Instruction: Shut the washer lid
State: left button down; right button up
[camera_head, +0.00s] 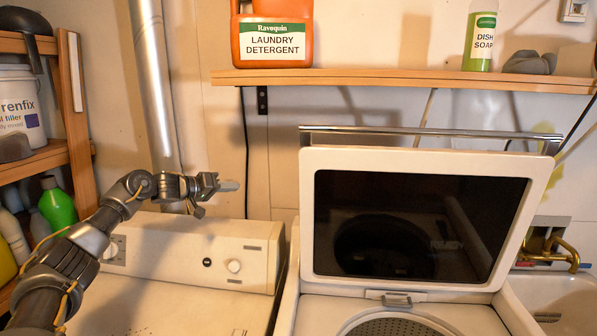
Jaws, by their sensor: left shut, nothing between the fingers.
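The washer lid (310,230) stands raised, a white frame around a dark glass pane. The washer (460,315) is below it at the bottom right, its round drum opening partly in view and cut off by the lower edge. My left gripper (230,186) is shut and empty. It is in the air above the control panel of the neighbouring machine, to the left of the lid and apart from it. My right gripper is not in view.
A white machine with a knobbed control panel (190,252) stands left of the washer. A wooden shelf (390,79) holding laundry detergent (273,40) and dish soap (480,38) runs above the lid. A metal pipe (153,80) rises behind my left arm. Brass taps (550,250) are at right.

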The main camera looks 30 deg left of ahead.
pick_arm(q)
jog(key=s+d+r+n+g+h, duration=0.25)
jog(key=d+r+h, duration=0.6)
jog(key=d, duration=0.45)
jog(key=r+p+x, duration=0.1)
jog(key=p+x, duration=0.4)
jog(key=x, duration=0.6)
jog(key=s, duration=0.1)
jog(key=s+p, duration=0.1)
jog(key=s+f, duration=0.1)
jog(key=shift+s+d+n+y+p, duration=0.25)
jog(key=shift+s+d+p, duration=0.05)
jog(key=shift+d+p, duration=0.1)
jog(key=shift+f, duration=0.1)
jog(key=shift+s, duration=0.1)
